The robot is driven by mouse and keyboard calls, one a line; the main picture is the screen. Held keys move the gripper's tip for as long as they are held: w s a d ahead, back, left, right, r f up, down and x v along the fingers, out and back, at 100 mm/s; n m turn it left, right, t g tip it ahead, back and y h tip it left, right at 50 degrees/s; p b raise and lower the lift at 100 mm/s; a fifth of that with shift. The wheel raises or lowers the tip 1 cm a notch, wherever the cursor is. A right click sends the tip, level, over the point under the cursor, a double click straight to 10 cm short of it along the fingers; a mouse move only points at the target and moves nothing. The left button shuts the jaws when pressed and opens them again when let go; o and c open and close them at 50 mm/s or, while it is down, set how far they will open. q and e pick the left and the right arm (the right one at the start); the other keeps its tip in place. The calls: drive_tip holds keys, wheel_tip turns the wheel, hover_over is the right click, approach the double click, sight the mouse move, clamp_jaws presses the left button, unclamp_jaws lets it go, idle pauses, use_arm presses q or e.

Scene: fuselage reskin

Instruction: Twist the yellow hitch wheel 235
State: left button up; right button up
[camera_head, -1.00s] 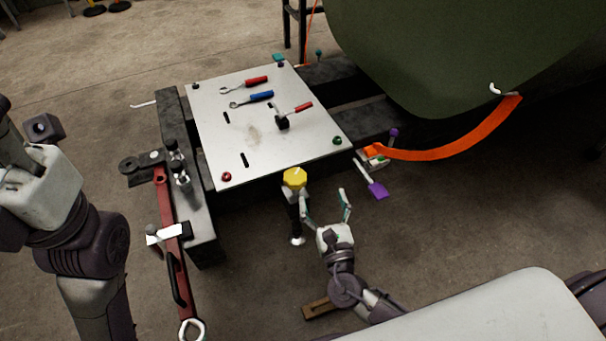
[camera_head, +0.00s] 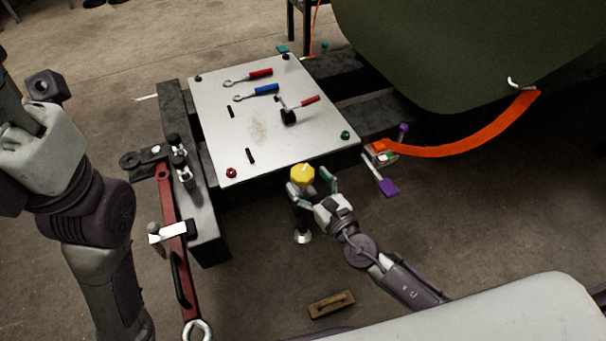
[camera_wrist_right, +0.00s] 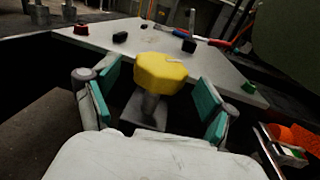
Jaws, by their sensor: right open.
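The yellow hitch wheel (camera_head: 303,174) is a faceted knob on top of a dark upright post, just off the front edge of the metal plate. In the right wrist view the wheel (camera_wrist_right: 161,73) stands on a grey stem between and slightly beyond the fingers. My right gripper (camera_head: 314,183) is open, its teal-padded fingers on either side of the wheel; in the wrist view gaps show between both pads and the wheel (camera_wrist_right: 155,100). My left arm comes in at the left side of the head view; its fingertips are not shown.
The metal plate (camera_head: 262,135) carries red- and blue-handled tools (camera_head: 257,93) and coloured knobs. A red tow bar (camera_head: 171,215) lies left. An orange strap (camera_head: 470,142) hangs from the green fuselage (camera_head: 440,50) at right. A wooden block (camera_head: 331,304) lies on the floor.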

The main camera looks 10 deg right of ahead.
drive_tip(key=shift+x, duration=1.2)
drive_tip(key=c, duration=1.2)
drive_tip(key=shift+o, duration=0.2)
drive_tip(key=shift+r+m+h+p, duration=0.15)
drive_tip(key=shift+m+h+p, duration=0.25)
drive_tip(key=shift+p, duration=0.25)
drive_tip(key=shift+m+t+h, duration=0.3)
drive_tip(key=shift+h, duration=0.3)
drive_tip(key=o, duration=1.2)
drive_tip(key=shift+c, duration=0.2)
drive_tip(key=shift+s, duration=0.1)
drive_tip(key=v, duration=1.1)
drive_tip(key=shift+s, duration=0.4)
